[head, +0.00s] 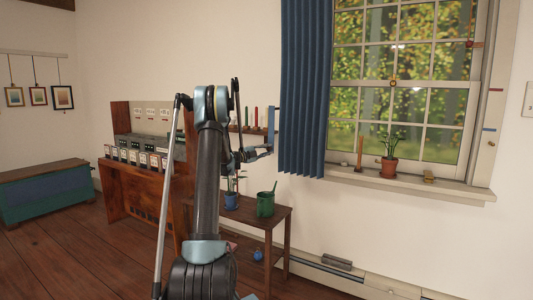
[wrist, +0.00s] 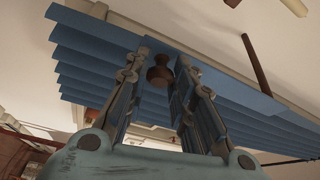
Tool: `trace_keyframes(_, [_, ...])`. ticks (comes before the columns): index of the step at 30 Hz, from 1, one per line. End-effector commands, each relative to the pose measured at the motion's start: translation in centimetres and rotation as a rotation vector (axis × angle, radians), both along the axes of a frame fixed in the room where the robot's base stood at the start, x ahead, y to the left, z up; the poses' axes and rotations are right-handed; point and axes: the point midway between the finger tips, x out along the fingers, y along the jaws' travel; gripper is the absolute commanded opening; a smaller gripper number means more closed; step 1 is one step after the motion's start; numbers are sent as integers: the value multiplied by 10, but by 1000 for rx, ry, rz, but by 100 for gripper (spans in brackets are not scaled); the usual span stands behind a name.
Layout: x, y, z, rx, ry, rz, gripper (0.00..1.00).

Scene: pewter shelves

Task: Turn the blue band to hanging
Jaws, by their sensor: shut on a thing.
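A blue strip, likely the blue band (head: 271,128), shows upright beside the left edge of the blue pleated curtain (head: 302,95) in the head view. My gripper (head: 262,151) is at its lower end, small and hard to make out. In the wrist view, my gripper (wrist: 160,62) has its two fingers close around blue material that is hard to tell from the finger pads. A brown knob (wrist: 159,74) shows between the fingertips, with the curtain pleats (wrist: 85,55) behind. The exact grip on the band is hidden.
The window sill (head: 410,186) holds a potted plant (head: 389,167) and small items. A small brown table (head: 277,212) with a green can (head: 265,204) and a blue pot (head: 231,201) stands below my gripper. A wooden shelf unit (head: 140,185) stands to the left.

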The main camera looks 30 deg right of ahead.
Motion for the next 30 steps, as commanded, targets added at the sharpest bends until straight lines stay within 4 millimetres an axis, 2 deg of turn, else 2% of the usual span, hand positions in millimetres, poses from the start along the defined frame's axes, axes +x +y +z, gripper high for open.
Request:
trace_keyframes(5, [5, 1, 0, -1, 1, 11, 0])
trace_keyframes(6, [6, 1, 0, -1, 1, 11, 25])
trace_keyframes(9, [5, 1, 0, -1, 2, 11, 44])
trace_keyframes(18, [3, 1, 0, -1, 2, 6, 44])
trace_keyframes(22, [2, 7, 0, -1, 2, 6, 44])
trace_keyframes(26, [2, 23, -2, 0, 2, 8, 44])
trace_keyframes(30, [1, 50, -5, 0, 2, 9, 44])
